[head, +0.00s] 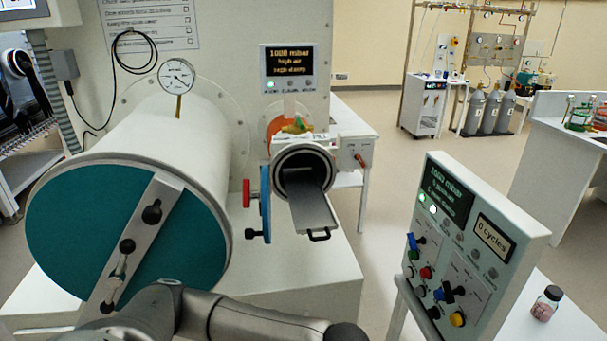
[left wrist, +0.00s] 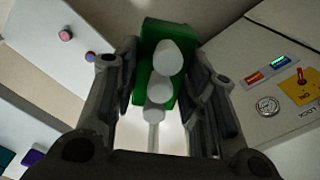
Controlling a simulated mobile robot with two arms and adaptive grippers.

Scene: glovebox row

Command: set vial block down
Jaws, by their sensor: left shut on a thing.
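The green vial block (left wrist: 151,38) shows in the left wrist view, with a row of white rounded vial tops (left wrist: 168,57) along it. My left gripper (left wrist: 163,78) has its dark fingers on both sides of the block and is shut on it. What lies directly under the block is hidden, so I cannot tell whether it touches a surface. In the head view a grey arm of mine crosses the bottom edge, and no gripper shows. My right gripper is not in view.
The small antechamber (head: 300,160) is open with its grey tray (head: 311,212) slid out. A large teal-ended cylinder (head: 130,230) stands left. A control panel (head: 470,250) stands right, with a small jar (head: 546,303) beside it. A panel with a yellow-labelled switch (left wrist: 302,86) is near the gripper.

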